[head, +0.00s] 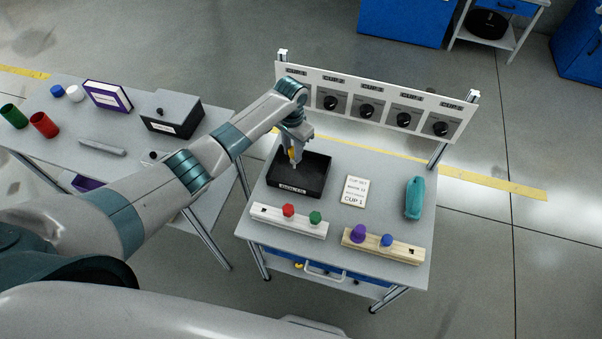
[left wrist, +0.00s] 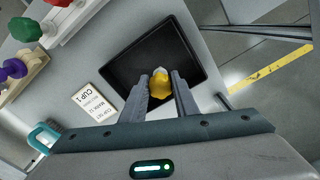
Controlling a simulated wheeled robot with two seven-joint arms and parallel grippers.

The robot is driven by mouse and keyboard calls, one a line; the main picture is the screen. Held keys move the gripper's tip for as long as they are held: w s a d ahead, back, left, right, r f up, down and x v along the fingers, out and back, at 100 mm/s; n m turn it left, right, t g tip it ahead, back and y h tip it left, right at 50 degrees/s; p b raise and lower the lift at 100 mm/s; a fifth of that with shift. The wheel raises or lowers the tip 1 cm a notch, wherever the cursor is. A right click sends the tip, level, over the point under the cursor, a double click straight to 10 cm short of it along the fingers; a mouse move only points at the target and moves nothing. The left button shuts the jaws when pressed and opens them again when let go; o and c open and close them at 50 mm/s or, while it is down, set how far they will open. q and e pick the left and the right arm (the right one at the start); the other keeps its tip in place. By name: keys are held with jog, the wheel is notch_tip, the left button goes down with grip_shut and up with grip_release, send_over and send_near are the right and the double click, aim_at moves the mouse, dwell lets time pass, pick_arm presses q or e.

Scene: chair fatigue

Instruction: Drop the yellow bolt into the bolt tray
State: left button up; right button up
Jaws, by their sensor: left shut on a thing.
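My left gripper (head: 291,164) is shut on the yellow bolt (head: 292,153), above the black bolt tray (head: 315,178) on the small grey table. In the left wrist view the yellow bolt (left wrist: 159,83) sits between the two fingers of my left gripper (left wrist: 160,92), with the dark tray (left wrist: 185,50) behind it. The tray's visible floor looks empty; part of it is hidden by the gripper. My right gripper is not in view.
A white block (head: 265,213) with red and green pieces and a wooden block (head: 405,251) with purple and blue pieces stand at the table's front. A sign card (head: 354,190) and a teal object (head: 414,198) lie right of the tray. A dial panel (head: 385,100) stands behind.

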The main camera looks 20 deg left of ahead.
pick_arm(q)
jog(key=o, duration=1.1)
jog(key=shift+r+b, duration=1.55)
jog(key=shift+r, duration=7.2)
